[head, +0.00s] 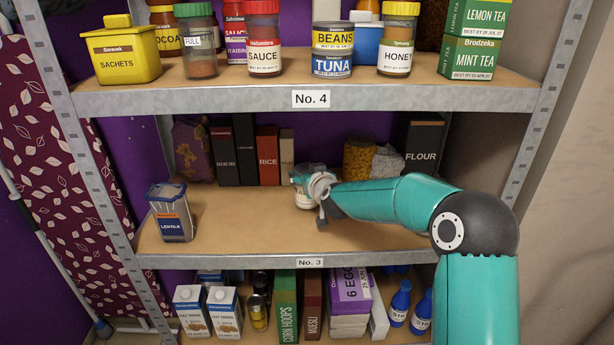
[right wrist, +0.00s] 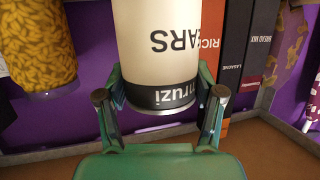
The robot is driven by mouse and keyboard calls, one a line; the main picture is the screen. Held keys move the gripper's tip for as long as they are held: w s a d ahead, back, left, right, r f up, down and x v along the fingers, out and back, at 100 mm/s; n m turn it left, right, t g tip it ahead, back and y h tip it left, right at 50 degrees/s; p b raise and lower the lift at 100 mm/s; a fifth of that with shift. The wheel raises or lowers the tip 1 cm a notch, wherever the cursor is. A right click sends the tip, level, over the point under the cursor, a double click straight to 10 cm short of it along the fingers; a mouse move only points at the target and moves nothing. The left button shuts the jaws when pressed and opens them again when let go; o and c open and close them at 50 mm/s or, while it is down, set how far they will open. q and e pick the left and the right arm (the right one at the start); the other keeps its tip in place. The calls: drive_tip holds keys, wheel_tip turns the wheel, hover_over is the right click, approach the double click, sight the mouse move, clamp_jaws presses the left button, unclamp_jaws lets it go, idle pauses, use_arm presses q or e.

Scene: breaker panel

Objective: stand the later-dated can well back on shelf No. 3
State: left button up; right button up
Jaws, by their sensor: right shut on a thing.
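A pale can (head: 303,197) with a dark band and lettering ending in "ARS" is in my right gripper (head: 318,190), over the middle of shelf No. 3 (head: 240,235). In the right wrist view, the can (right wrist: 158,45) appears upside down, and the fingers of my right gripper (right wrist: 160,97) are on either side of it. The can looks upright in the head view. I cannot tell whether its base touches the board. No date on it is legible. My left gripper is not in view.
Behind the can stand a red rice box (head: 268,157) and dark boxes. A pasta jar (head: 359,157) and a flour box (head: 420,145) are to the right. A lentils container (head: 171,215) stands at front left. Shelf No. 4 (head: 210,98) is overhead. The front middle is clear.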

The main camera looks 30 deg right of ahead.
drive_tip(key=shift+f+b, duration=0.55)
drive_tip(key=o, duration=1.5)
drive_tip(key=shift+o, duration=0.7)
drive_tip(key=shift+f, duration=0.1)
drive_tip(key=shift+s, duration=0.1)
drive_tip(key=a+f+v, duration=0.1)
drive_tip(key=v, duration=0.7)
drive_tip(key=a+f+v, duration=0.1)
drive_tip(key=v, duration=0.7)
drive_tip(key=shift+a+f, duration=0.4)
